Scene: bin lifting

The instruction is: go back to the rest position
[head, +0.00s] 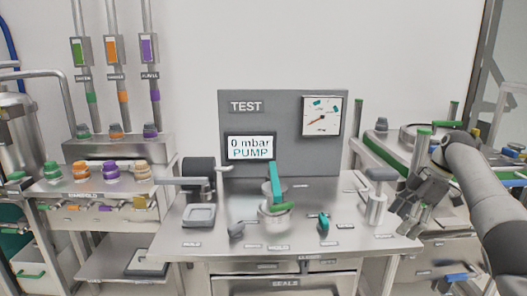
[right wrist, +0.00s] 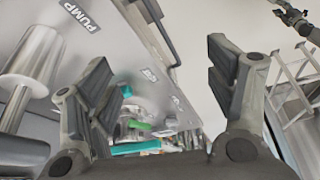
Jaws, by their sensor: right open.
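My right arm comes in from the right in the head view. Its dark gripper (head: 418,205) hangs over the right side of the steel test table (head: 200,240), just right of a grey-topped metal post (head: 377,195). In the right wrist view the two fingers of this gripper (right wrist: 165,85) are spread wide apart. Nothing is between them; a bench with green and teal parts shows beyond. My left gripper does not show in the head view.
The grey TEST panel (head: 283,104) with a gauge (head: 321,116) and a display reading 0 mbar PUMP (head: 249,148) stands at the table's back. A teal-handled valve (head: 274,205) stands mid-table. Benches flank it: colored caps (head: 112,172) left, metal equipment (head: 385,147) right.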

